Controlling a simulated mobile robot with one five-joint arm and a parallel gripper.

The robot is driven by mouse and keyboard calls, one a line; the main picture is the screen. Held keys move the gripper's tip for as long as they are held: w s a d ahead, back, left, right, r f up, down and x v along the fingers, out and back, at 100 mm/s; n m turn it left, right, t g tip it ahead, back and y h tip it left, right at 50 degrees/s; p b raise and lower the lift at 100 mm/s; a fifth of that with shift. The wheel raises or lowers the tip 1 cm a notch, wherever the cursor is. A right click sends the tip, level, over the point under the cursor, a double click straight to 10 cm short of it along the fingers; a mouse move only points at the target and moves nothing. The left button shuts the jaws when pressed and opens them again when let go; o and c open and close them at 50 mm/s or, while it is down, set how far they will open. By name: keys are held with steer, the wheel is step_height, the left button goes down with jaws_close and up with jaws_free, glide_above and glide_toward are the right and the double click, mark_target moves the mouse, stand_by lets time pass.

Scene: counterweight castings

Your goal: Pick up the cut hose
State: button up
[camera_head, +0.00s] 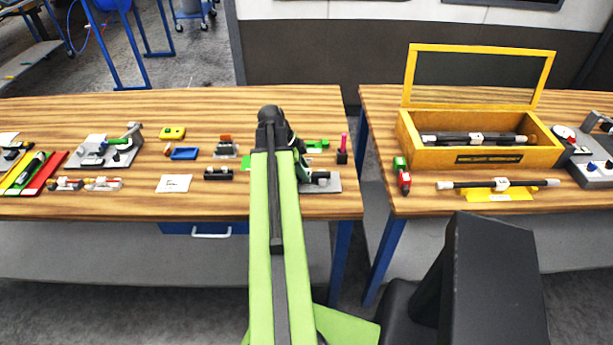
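No piece is plainly recognisable as a cut hose. A long black rod-like piece with pale ends (470,185) lies across a yellow stand (500,195) on the right table; it has a white label at its middle. Similar dark, tube-like pieces (450,138) lie in the open yellow-framed wooden box behind it. Either could be hose; I cannot tell. My green arm reaches forward over the right end of the left table, to the left of both.
The left table (130,105) holds several small tools and fixtures. The wooden box (550,155) has its lid raised. A small red and green item (402,178) stands near the right table's left edge. A gap separates the tables. Gauge fixtures (590,160) are at far right.

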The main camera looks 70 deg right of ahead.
jaws_close()
steer(key=shift+r+p, duration=0.45)
step_height(320, 180, up, 4)
steer(key=p, duration=0.4)
steer(key=s+a+r+p, duration=0.1)
steer(key=s+r+p, duration=0.5)
steer(key=s, duration=0.5)
steer(key=shift+s+a, duration=0.25)
steer(key=shift+a, duration=0.15)
steer(key=shift+w, duration=0.1)
